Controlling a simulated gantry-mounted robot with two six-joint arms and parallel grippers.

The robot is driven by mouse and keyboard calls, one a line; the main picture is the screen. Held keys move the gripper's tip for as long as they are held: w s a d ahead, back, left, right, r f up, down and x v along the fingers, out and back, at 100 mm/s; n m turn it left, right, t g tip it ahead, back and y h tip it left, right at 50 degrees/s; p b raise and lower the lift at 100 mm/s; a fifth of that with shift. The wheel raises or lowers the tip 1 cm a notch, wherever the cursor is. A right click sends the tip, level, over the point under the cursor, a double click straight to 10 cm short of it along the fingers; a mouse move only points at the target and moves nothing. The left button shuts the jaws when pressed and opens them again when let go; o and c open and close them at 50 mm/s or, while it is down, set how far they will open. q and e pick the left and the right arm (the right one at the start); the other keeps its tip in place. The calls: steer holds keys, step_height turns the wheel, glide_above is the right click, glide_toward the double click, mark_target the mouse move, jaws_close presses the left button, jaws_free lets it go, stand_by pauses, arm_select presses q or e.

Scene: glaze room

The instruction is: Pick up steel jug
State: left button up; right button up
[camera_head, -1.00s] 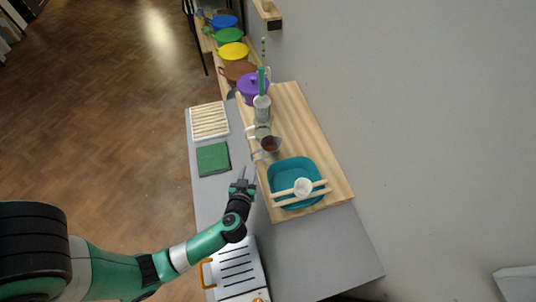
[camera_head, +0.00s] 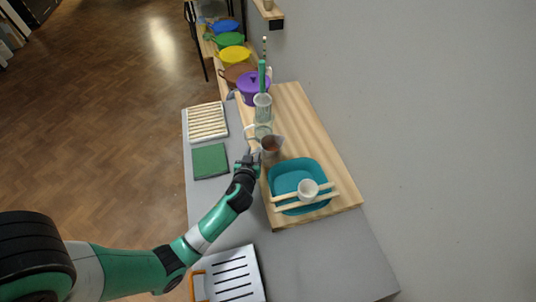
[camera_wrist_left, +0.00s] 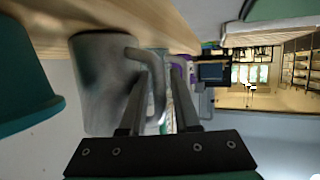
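The steel jug (camera_head: 272,146) stands upright on the wooden board in the head view, with something brown in it. In the left wrist view the grey jug (camera_wrist_left: 100,75) is close up on the left, and its handle (camera_wrist_left: 158,88) shows between my fingers. My left gripper (camera_head: 250,158) is at the handle side of the jug. In the left wrist view the left gripper (camera_wrist_left: 162,80) looks open, its two fingers apart on either side of the handle. Whether a finger touches the handle is unclear. My right gripper is in neither view.
A teal basin (camera_head: 284,180) with two wooden bars and a white cup (camera_head: 308,189) stands in front of the jug. A glass jar (camera_head: 263,106) and purple pot (camera_head: 254,88) stand behind. A green block (camera_head: 210,161) and ribbed tray (camera_head: 207,121) lie left.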

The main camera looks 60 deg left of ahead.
arm_select(q)
jaws_close()
stand_by(1.4)
